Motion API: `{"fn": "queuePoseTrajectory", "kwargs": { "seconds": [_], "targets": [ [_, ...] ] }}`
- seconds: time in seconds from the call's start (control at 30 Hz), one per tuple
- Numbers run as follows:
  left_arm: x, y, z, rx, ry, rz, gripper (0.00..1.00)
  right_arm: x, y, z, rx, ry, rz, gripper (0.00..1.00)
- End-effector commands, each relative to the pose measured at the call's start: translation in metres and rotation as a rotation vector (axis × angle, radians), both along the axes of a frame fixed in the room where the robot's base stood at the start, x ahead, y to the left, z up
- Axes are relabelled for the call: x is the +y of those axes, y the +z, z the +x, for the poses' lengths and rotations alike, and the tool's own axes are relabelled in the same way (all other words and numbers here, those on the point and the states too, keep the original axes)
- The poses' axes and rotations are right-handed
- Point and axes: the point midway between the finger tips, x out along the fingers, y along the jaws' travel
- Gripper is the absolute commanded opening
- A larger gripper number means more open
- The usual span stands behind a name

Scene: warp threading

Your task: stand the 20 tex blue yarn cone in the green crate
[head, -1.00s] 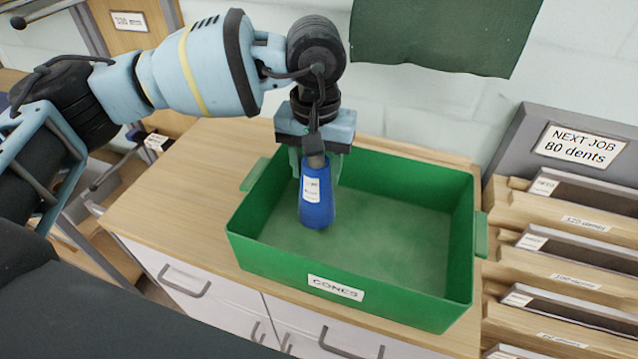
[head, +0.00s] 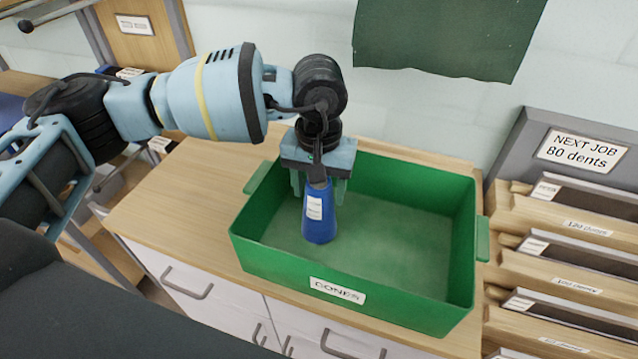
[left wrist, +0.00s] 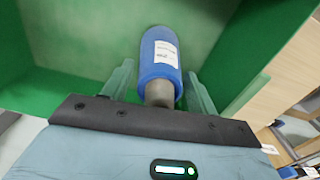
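The blue yarn cone (head: 320,222), with a white label and a grey tip, is upright inside the green crate (head: 395,297), toward its left side. I cannot tell for sure whether its base touches the crate floor. My left gripper (head: 319,190) points down into the crate, with its green fingers on either side of the cone's upper part; it looks shut on the cone. The left wrist view shows the cone (left wrist: 160,62) between the two fingers (left wrist: 160,84), its label facing up. The label's text is too small to read. My right gripper is out of view.
The crate stands on a wooden cabinet top (head: 185,190), with bare wood to its left. The crate's right part is empty. A rack of wooden reeds (head: 560,235) with a "NEXT JOB 80 dents" sign (head: 582,150) is close on the right. A green cloth (head: 445,35) hangs behind.

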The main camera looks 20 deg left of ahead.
Motion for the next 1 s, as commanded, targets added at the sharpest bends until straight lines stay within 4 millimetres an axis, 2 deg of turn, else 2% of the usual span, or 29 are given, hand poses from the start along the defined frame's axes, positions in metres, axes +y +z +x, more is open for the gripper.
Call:
{"fn": "queuePoseTrajectory", "kwargs": {
  "seconds": [0.1, 0.33, 0.47, 0.63, 1.0],
  "targets": [
    [0.0, 0.001, 0.0, -0.001, 0.0, 0.0, 0.7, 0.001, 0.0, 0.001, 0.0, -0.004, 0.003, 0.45],
    [0.0, 0.001, 0.0, -0.001, 0.0, 0.0, 0.7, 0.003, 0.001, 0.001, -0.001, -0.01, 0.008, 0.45],
    [0.0, 0.008, 0.001, -0.004, 0.0, -0.001, 0.7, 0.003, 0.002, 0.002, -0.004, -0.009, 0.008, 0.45],
    [0.0, 0.031, 0.001, -0.003, 0.0, -0.002, 0.7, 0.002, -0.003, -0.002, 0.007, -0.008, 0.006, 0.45],
    [-0.001, 0.101, 0.001, -0.002, -0.002, -0.001, 0.7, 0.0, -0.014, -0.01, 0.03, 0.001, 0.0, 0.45]
  ]
}}
